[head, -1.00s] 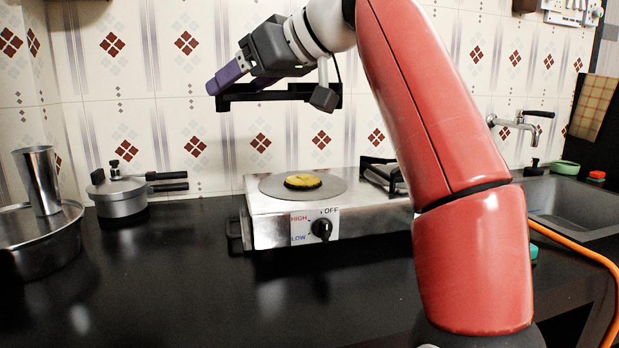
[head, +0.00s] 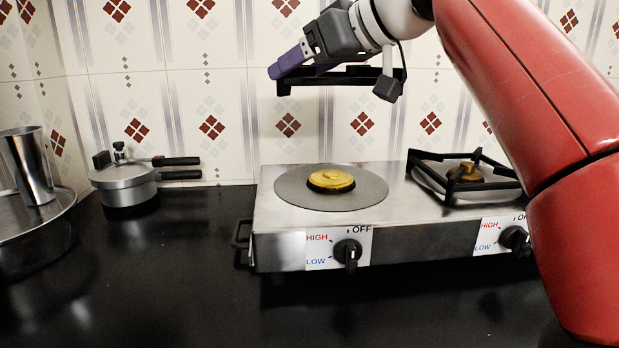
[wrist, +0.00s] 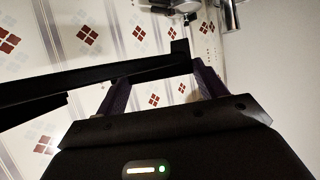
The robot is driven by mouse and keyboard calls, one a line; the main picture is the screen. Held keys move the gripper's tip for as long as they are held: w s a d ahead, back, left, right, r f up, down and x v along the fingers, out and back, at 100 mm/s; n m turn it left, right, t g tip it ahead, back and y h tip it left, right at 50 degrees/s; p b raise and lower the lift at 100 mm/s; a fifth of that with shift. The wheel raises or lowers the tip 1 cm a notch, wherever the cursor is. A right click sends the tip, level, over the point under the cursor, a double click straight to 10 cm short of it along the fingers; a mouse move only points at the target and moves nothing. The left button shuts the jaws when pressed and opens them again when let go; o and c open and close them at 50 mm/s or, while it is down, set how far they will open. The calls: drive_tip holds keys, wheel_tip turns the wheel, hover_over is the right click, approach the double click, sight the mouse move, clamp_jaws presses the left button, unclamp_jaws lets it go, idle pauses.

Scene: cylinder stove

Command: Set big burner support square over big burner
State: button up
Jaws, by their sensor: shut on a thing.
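The big burner (head: 331,180) is a yellow-topped disc with a dark rim, on a round grey plate at the left of the steel stove (head: 400,216). Nothing sits over it. The big burner support (head: 340,77) is a black frame held well above the stove, about over the big burner in the head view. My gripper (head: 285,70), with purple fingers, is shut on it. In the wrist view the support's black bars (wrist: 90,82) run across the purple fingers (wrist: 160,85). Part of the support is hidden by the gripper.
The other burner (head: 464,174), at the right, has its own black support (head: 490,160) around it. Two knobs (head: 347,251) are on the stove front. A pressure cooker (head: 124,184) and a steel pan with a tumbler (head: 34,168) stand left. The counter in front is clear.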

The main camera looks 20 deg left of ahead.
wheel_tip(320, 180, down, 12)
drive_tip(key=b, duration=0.2)
drive_tip(key=shift+d+f+b, duration=0.1)
drive_tip(key=shift+f+b, duration=0.1)
drive_tip(key=shift+b, duration=0.2)
drive_tip(key=shift+f+b, duration=1.9)
drive_tip(key=shift+f, duration=0.55)
drive_tip(key=shift+f, duration=0.2)
drive_tip(key=o, duration=1.3)
